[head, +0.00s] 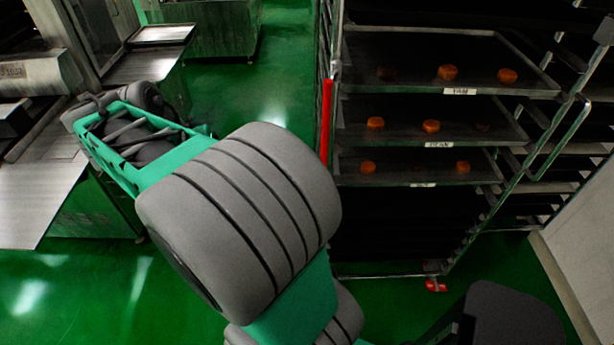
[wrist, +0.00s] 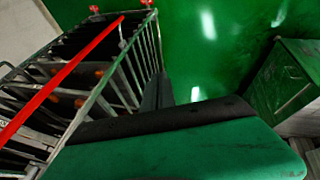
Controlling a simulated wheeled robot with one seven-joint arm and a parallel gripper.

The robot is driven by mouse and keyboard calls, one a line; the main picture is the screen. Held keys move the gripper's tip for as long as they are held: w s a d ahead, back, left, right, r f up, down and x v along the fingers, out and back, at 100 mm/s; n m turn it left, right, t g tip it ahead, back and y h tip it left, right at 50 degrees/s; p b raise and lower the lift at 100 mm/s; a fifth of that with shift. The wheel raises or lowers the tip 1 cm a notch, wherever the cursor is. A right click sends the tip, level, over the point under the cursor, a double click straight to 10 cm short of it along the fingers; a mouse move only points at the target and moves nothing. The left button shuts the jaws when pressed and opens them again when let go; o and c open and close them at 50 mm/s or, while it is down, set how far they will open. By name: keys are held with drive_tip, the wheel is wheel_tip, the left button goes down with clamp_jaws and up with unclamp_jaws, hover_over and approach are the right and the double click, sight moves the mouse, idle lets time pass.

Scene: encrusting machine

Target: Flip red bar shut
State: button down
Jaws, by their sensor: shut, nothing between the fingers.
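The red bar (head: 326,122) stands upright along the left front post of the tray rack in the head view. In the wrist view the red bar (wrist: 62,80) crosses the rack's upper left as a long slanting line. My gripper (wrist: 158,92) shows as dark fingers at the middle of the wrist view, shut and empty. It is to the right of the red bar there and apart from it. In the head view my arm reaches to the left, away from the rack, and the fingertips are hard to make out.
The rack holds trays (head: 430,140) with several orange pieces (head: 447,72). A red-pedalled caster (head: 436,285) is at its foot. Steel machines (head: 205,30) stand at the left and back. Green floor (head: 235,95) is open between them and the rack.

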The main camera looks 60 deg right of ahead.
drive_tip(key=s+d+m+g, duration=0.5)
drive_tip(key=s+d+m, duration=0.3)
drive_tip(key=shift+s+d+r+y, duration=0.15)
drive_tip(key=shift+r+y, duration=0.15)
drive_tip(key=shift+r, duration=0.05)
drive_tip(key=s+d+f+b, duration=0.2)
drive_tip(key=s+d+f, duration=0.2)
drive_tip(key=s+f, duration=0.4)
drive_tip(key=shift+s, duration=0.25)
drive_tip(key=shift+s, duration=0.15)
